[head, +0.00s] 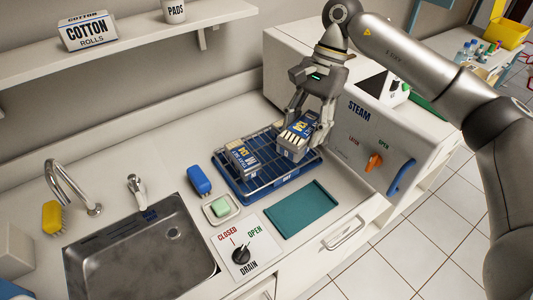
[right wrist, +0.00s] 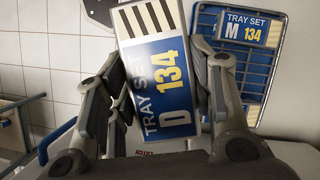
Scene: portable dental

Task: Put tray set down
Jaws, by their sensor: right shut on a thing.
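My right gripper (head: 306,130) is shut on tray set D 134 (head: 293,147), a blue, white and yellow box. The right wrist view shows the box (right wrist: 158,75) between the fingers, tilted, with its label facing the camera. The box is over the right part of the blue wire rack (head: 262,189); I cannot tell whether it touches the rack. A second box, tray set M 134 (head: 241,160), lies in the left part of the rack and shows in the right wrist view (right wrist: 247,28). My left gripper is not in view.
A white steam unit (head: 362,140) with an orange latch (head: 373,161) stands right of the rack. A teal mat (head: 302,209), a soap dish (head: 220,209), a blue brush (head: 199,180) and a drain panel (head: 243,248) lie near it. The sink (head: 140,255) is left.

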